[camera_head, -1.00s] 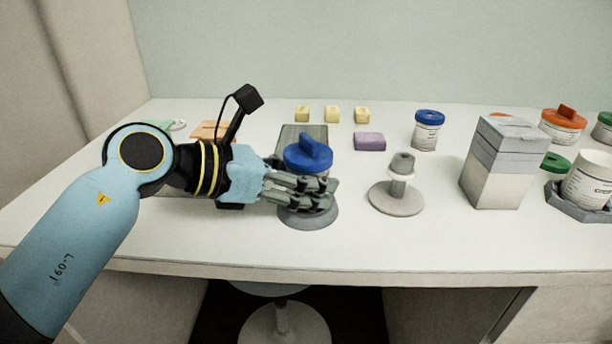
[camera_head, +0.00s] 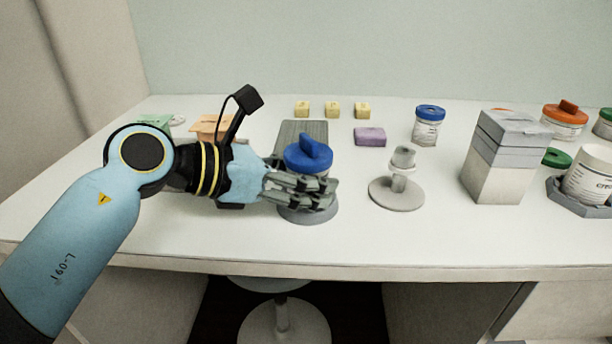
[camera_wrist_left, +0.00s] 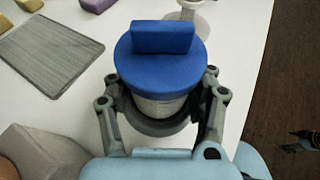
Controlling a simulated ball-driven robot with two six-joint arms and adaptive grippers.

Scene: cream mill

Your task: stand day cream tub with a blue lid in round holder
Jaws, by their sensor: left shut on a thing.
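The tub with a blue lid (camera_head: 308,155) stands upright at the round grey holder (camera_head: 308,214) near the front of the table. The lid has a raised bar across it. My left gripper (camera_head: 322,190) is shut around the tub's body from the left. In the left wrist view the blue lid (camera_wrist_left: 160,65) rises between the two fingers, with the pale tub body (camera_wrist_left: 160,106) below it and the dark round holder (camera_wrist_left: 155,125) around its lower part. The fingers hide much of the body, so I cannot tell whether its base touches the holder's floor.
A grey stand (camera_head: 397,192) is just right of the holder. Behind are a ribbed grey mat (camera_head: 303,130), a purple block (camera_head: 370,136) and another blue-lidded tub (camera_head: 427,125). A tall grey-white box (camera_head: 502,160) stands farther right. The front table strip is clear.

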